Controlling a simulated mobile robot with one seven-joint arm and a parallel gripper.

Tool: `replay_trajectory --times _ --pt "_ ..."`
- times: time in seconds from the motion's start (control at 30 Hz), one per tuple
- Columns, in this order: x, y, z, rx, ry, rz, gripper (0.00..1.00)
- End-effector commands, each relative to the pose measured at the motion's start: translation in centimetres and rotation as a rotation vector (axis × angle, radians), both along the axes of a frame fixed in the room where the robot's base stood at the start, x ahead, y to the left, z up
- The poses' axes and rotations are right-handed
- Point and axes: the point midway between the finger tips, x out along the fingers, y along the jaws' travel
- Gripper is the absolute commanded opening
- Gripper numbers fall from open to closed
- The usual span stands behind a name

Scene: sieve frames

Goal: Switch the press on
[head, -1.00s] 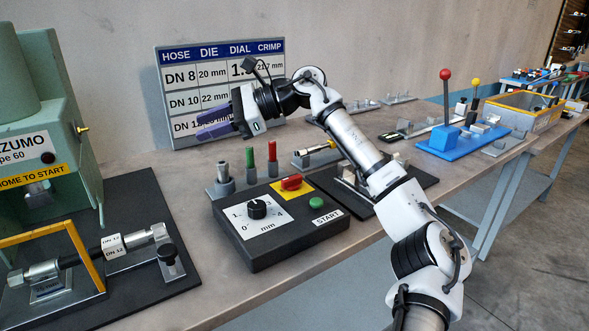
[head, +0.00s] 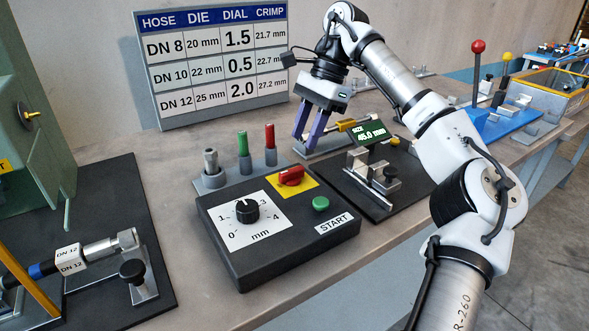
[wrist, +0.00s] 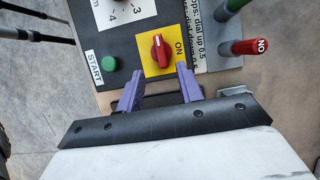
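The control box (head: 270,245) is dark and stands on the bench. Its red rotary switch (head: 291,176) sits on a yellow plate (head: 306,187) at the box's far edge. In the wrist view the red switch (wrist: 160,50) is near the top middle, with an ON label (wrist: 179,48) beside its handle; the handle is not turned toward that label. My gripper (head: 308,142) points down, above and behind the switch. Its purple fingers (wrist: 160,86) are apart with nothing between them, just short of the yellow plate in the wrist view.
The box also has a black dial (head: 246,211) and a green START button (head: 321,203). Upright green (head: 243,145) and red (head: 270,137) handled tools stand behind it. A gauge with a size display (head: 370,134) is at right; a hose fixture (head: 132,270) is at left.

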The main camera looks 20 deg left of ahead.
Motion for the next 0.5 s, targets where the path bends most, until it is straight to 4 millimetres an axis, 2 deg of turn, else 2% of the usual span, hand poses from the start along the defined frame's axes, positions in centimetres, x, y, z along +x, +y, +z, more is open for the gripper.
replay_trajectory --times 0.03,0.2,0.33,0.5 --pt "-0.3 0.2 -1.2 -0.002 0.001 0.002 0.36" --pt "-1.4 1.0 -4.2 0.000 0.001 0.003 0.36" --pt "-1.9 1.5 -5.8 0.001 0.001 0.000 0.36" --pt "-2.3 1.8 -7.0 0.001 -0.001 0.001 0.36"
